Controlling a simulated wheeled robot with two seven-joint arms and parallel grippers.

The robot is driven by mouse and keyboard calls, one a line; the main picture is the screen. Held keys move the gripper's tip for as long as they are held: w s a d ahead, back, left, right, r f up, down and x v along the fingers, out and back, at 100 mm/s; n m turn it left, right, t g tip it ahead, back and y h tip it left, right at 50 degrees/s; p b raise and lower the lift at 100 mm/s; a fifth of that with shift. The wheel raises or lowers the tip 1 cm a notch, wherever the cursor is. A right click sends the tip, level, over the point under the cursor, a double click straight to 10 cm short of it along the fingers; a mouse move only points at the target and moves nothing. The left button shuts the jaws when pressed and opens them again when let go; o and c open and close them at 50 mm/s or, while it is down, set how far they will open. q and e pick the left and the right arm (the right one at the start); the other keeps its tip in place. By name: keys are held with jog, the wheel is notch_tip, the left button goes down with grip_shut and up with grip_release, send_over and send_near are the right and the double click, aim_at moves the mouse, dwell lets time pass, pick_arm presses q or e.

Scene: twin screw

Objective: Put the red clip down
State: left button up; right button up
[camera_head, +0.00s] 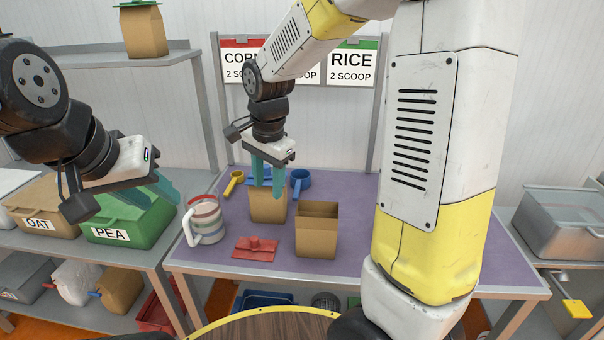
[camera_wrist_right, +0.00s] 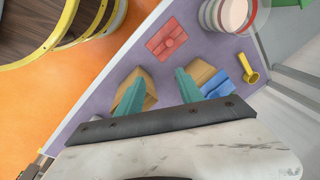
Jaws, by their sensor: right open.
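The red clip (camera_head: 255,248) lies flat on the purple table top near its front edge, with nothing gripping it. It also shows in the right wrist view (camera_wrist_right: 166,40). My right gripper (camera_head: 268,186) is open, its teal fingers pointing down at the top of the rear brown bag (camera_head: 267,208). I cannot tell whether they touch the bag. The clip is apart from these fingers, lower in the head view. My left gripper (camera_head: 150,192) is at the left, in front of the green PEA bin (camera_head: 135,222); its teal fingers look spread.
A second open brown bag (camera_head: 316,236) stands right of the clip. A striped mug (camera_head: 206,222) stands at its left. A yellow scoop (camera_head: 233,183) and a blue scoop (camera_head: 300,180) lie behind. A blue clip (camera_wrist_right: 217,86) is beside a bag. Purple table (camera_head: 345,205) is free at the right.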

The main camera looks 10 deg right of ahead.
jog(key=s+d+r+n+t, duration=0.2)
jog(key=s+d+r+n, duration=0.2)
jog(key=s, duration=0.3)
jog(key=s+d+r+n+t+y, duration=0.1)
jog(key=s+d+r+n+t, duration=0.1)
jog(key=s+d+r+n, duration=0.3)
jog(key=s+n, duration=0.1)
jog(key=s, duration=0.2)
jog(key=shift+s+d+r+t+y, duration=0.15)
jog(key=shift+s+r+t+y, duration=0.15)
jog(key=shift+r, duration=0.1)
dwell(0.4)
